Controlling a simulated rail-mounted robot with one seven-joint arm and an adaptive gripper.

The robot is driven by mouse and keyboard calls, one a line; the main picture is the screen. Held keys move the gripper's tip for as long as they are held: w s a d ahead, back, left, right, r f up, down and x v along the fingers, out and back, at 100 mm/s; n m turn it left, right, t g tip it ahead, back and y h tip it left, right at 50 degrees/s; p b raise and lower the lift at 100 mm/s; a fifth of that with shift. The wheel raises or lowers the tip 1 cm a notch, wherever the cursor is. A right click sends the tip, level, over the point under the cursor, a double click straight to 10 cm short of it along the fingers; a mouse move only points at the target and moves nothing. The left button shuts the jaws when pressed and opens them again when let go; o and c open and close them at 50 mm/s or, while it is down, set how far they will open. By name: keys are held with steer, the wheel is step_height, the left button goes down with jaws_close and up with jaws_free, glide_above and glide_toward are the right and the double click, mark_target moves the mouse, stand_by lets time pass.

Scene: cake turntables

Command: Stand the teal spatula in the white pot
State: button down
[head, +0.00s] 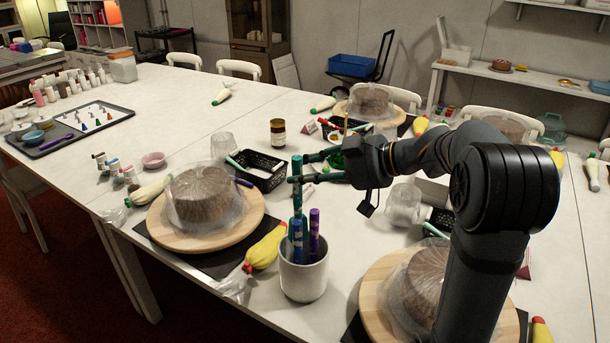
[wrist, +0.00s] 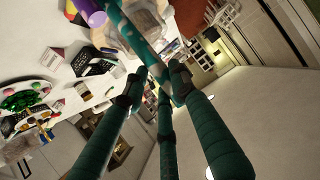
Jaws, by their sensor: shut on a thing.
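The white pot (head: 303,278) stands upright on the table in the head view. A purple handle (head: 314,238) and a blue one stand in it; purple also shows at the top of the wrist view (wrist: 92,12). My gripper (head: 297,170) is shut on the teal spatula (head: 297,203), holding it nearly upright directly above the pot. Its lower end meets the handles at the pot's mouth; I cannot tell whether it is inside the rim. In the wrist view the spatula (wrist: 140,40) runs diagonally between my teal-covered fingers (wrist: 155,88).
A covered cake on a wooden turntable (head: 160,231) stands left of the pot, another turntable (head: 372,298) at right. A yellow piping bag (head: 264,248) lies close beside the pot. A black basket (head: 256,170) and a brown jar (head: 277,133) stand behind.

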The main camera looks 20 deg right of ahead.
step_height(320, 180, down, 7)
steer(key=b, duration=0.9)
steer(key=shift+r, duration=0.15)
steer(key=c, duration=1.3)
jaws_free()
steer(key=shift+c, duration=0.2)
steer(key=v, duration=1.2)
